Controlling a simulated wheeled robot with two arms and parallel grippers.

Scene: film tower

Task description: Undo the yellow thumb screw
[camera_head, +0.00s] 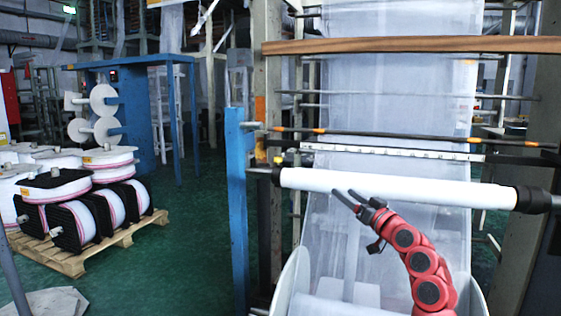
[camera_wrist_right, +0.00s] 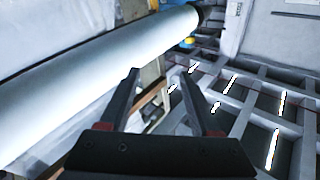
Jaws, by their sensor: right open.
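A small yellow thing, which looks like the thumb screw (camera_head: 278,160), sits at the left end of the white roller (camera_head: 400,188) in the head view. My right gripper (camera_head: 343,192), on the red arm, is in front of the roller, to the right of the screw. The gripper is open with nothing between its fingers. In the right wrist view its two dark fingers (camera_wrist_right: 163,70) are spread, with the white roller (camera_wrist_right: 90,75) beyond on the left. A small yellow patch (camera_wrist_right: 188,43) shows near the roller's dark end there. My left gripper is not in view.
A blue post (camera_head: 238,200) stands left of the roller's end. Clear plastic film (camera_head: 395,110) hangs behind the roller. A wooden bar (camera_head: 420,45) crosses above. A pallet (camera_head: 80,260) of film spools stands at the left, with open green floor between.

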